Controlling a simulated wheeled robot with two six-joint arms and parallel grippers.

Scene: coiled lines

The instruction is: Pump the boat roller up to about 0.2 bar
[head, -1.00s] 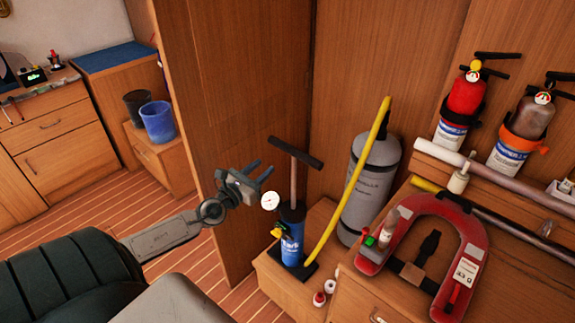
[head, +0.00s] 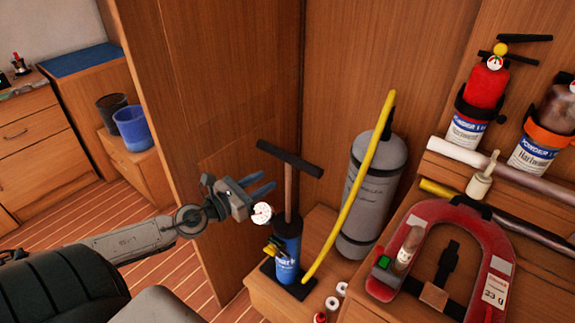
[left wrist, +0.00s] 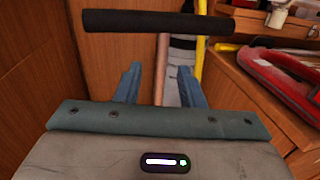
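The hand pump has a blue barrel (head: 287,246), a thin brown rod and a black T-handle (head: 290,158), which is raised. It stands upright on a black foot. A white gauge (head: 262,214) shows beside it; its reading is too small to tell. A yellow hose (head: 352,190) rises from the pump's foot to the top of a grey cylinder (head: 372,185), perhaps the boat roller; I cannot tell if they join. My left gripper (head: 267,184) is open and empty, left of the rod and below the handle. The left wrist view shows the handle (left wrist: 158,22) beyond its fingers. My right gripper is out of view.
A red horseshoe-shaped piece (head: 500,245) lies on the wooden ledge at right. Fire extinguishers (head: 484,100) hang on the back wall. Small round items (head: 332,303) lie in front of the pump. A wooden panel (head: 215,150) stands behind my left gripper. Buckets (head: 133,128) stand at left.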

